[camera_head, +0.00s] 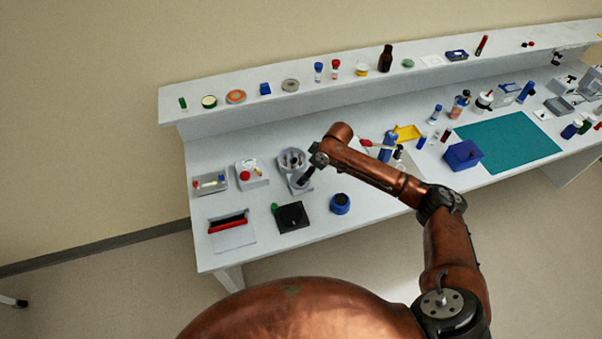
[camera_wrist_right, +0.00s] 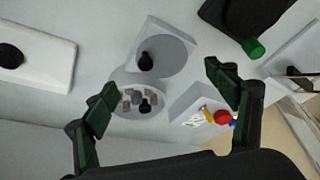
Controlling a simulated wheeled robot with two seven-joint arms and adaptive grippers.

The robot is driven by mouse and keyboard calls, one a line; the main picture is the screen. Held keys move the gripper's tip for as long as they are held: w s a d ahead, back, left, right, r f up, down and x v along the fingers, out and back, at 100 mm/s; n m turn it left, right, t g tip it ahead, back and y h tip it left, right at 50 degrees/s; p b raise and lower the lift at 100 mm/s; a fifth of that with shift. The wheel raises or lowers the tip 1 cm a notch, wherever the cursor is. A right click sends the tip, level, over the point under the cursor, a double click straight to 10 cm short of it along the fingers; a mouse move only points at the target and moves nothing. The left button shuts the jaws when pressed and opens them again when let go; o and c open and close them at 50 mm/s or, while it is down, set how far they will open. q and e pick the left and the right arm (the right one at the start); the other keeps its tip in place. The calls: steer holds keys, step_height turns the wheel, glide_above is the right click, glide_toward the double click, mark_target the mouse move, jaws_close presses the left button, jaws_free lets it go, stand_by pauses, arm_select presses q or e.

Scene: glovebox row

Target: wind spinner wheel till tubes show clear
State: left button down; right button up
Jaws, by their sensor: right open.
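The grey spinner (camera_head: 291,159) stands on the left part of the bench, partly hidden by my right gripper (camera_head: 307,178). In the right wrist view, its round wheel part (camera_wrist_right: 170,57) carries a black knob (camera_wrist_right: 146,62). Beside it, a round bowl (camera_wrist_right: 122,82) holds several grey-brown tubes (camera_wrist_right: 138,97) around a second black knob (camera_wrist_right: 146,107). I cannot tell whether the tubes' contents are clear. My right gripper (camera_wrist_right: 163,92) is open, with its fingers apart on either side of the spinner and nothing between them that I can see gripped. My left gripper is not in view.
A white box with a red knob (camera_head: 247,174) stands left of the spinner. A black plate with a green knob (camera_head: 291,217) and a blue jar (camera_head: 340,204) lie in front. A raised shelf (camera_head: 222,118) runs behind. Bare bench shows around the blue jar.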

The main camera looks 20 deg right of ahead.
steer(key=x, duration=0.5)
steer(key=shift+a, duration=0.15)
steer(key=shift+f, duration=0.35)
steer(key=shift+w+a+f, duration=0.1)
steer(key=shift+a+f, duration=0.05)
steer(key=shift+f, duration=0.1)
steer(key=c, duration=0.7)
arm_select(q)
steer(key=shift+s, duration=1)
arm_select(e)
steer(key=c, duration=0.5)
